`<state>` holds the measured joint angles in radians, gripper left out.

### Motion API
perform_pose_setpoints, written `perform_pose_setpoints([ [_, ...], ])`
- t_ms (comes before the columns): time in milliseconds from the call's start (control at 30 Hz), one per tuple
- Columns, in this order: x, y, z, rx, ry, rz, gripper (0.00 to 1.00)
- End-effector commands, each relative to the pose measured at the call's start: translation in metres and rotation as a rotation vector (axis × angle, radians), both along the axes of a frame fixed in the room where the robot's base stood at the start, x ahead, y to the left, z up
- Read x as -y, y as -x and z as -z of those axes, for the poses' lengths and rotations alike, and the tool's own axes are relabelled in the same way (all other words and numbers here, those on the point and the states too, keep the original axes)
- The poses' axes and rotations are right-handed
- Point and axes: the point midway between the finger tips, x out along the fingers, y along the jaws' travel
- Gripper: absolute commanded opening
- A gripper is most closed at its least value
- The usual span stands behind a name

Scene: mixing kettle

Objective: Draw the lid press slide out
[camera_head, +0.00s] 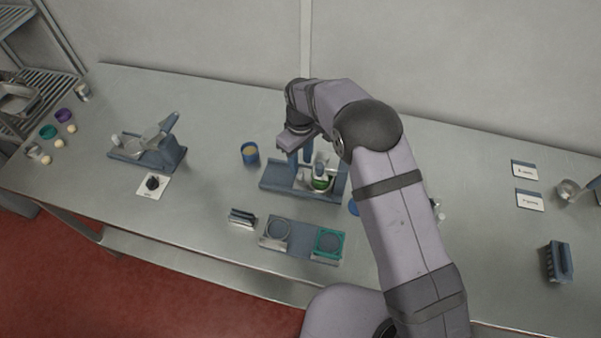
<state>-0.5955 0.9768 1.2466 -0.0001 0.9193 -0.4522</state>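A blue device (272,186) with a flat base and short uprights stands at the middle of the bench; it looks like the lid press. A pale round vessel with green in it (320,183) sits at the right part of this base. My gripper (295,146) is over the back of this device, pointing down, and my arm comes in from the lower right. The fingertips are small and merge with the blue uprights, so I cannot tell whether they are open or touch anything. The slide cannot be told apart from the base.
A second blue stand (150,152) with a tilted metal part is at left, with a black knob (152,183) before it. A blue cup (250,153) is left of the press. A two-place tray (300,241) and a grey block (242,218) lie in front.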

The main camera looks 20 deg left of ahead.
Motion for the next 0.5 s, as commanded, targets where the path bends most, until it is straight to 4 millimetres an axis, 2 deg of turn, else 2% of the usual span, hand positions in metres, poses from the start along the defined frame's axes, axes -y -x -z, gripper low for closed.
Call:
perform_pose_setpoints([
  [33, 0.000, 0.000, 0.009, 0.000, 0.000, 0.000, 0.33],
  [400, 0.000, 0.000, 0.049, 0.000, 0.000, 0.001, 0.33],
  [467, 0.000, 0.000, 0.055, 0.001, -0.001, 0.001, 0.33],
  [500, -0.001, -0.001, 0.051, 0.002, -0.002, 0.001, 0.33],
])
